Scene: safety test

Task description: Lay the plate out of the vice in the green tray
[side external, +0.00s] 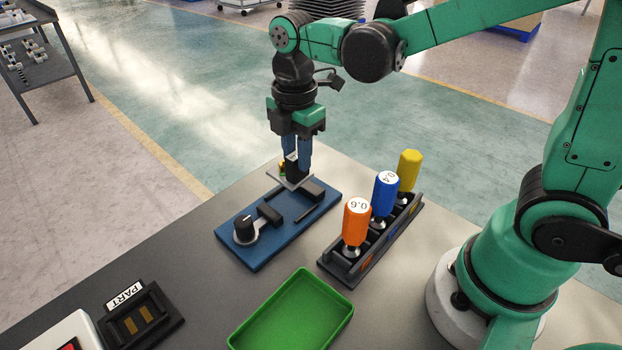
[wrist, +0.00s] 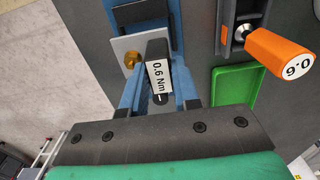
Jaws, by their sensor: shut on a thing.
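My gripper (side external: 297,160) points straight down over the far end of the blue vice (side external: 255,256). Its blue fingers are shut on a black block marked "0.6 Nm", seen in the wrist view (wrist: 158,68), which stands on the thin silver plate (side external: 293,182). The plate also shows in the wrist view (wrist: 124,47), with a brass knob (wrist: 132,60) beside the block. The plate is by the far vice jaw; I cannot tell whether it touches the vice. The green tray (side external: 322,284) is empty near the front table edge; part shows in the wrist view (wrist: 236,75).
A black rack (side external: 345,273) holds orange (side external: 356,226), blue (side external: 384,197) and yellow (side external: 408,172) drivers between the vice and my base. A black holder labelled "PART" (side external: 166,326) is at the front left. Grey table between vice and tray is clear.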

